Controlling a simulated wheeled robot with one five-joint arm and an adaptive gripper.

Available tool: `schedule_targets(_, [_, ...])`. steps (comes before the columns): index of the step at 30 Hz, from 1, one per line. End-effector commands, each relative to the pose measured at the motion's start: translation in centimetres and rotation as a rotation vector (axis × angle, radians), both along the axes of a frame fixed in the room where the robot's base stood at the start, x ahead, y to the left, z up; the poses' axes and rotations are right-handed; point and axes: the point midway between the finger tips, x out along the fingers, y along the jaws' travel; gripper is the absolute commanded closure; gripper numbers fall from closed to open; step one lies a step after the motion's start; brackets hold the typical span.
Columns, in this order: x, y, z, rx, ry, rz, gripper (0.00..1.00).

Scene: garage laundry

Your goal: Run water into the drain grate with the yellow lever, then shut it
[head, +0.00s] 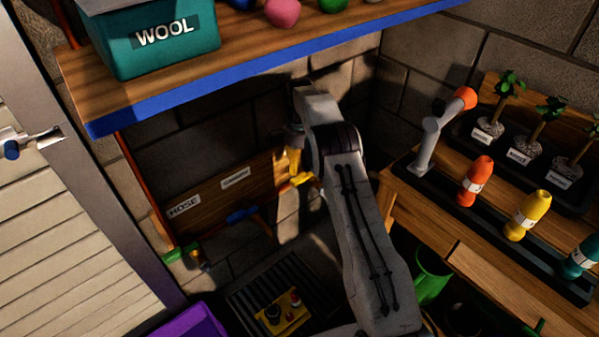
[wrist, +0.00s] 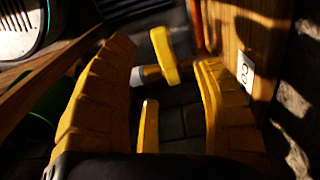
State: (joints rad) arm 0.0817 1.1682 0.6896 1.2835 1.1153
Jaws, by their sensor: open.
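The yellow lever (wrist: 165,55) shows in the wrist view on a short pale stem, in the gap between my fingertips. In the head view the yellow lever (head: 303,179) is beside the right end of the wooden wall board, partly hidden by my arm. My gripper (wrist: 162,65) is open, with its ribbed yellow fingers on either side of the lever; I cannot tell whether either touches it. In the head view my gripper (head: 295,160) is just above the lever, mostly hidden by the arm. The dark slatted drain grate (head: 245,297) lies on the floor below. No running water shows.
A yellow block with knobs (head: 290,317) rests on the grate. A shelf with a WOOL bin (head: 160,45) overhangs; a bottle bench (head: 440,225) stands right.

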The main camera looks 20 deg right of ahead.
Motion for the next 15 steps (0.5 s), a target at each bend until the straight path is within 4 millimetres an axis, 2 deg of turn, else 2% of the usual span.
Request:
schedule_targets(6, [0.1,0.0,3.1,0.000,-0.002,0.000,0.39])
schedule_targets(15, [0.0,0.0,4.9,0.000,0.001,0.000,0.39])
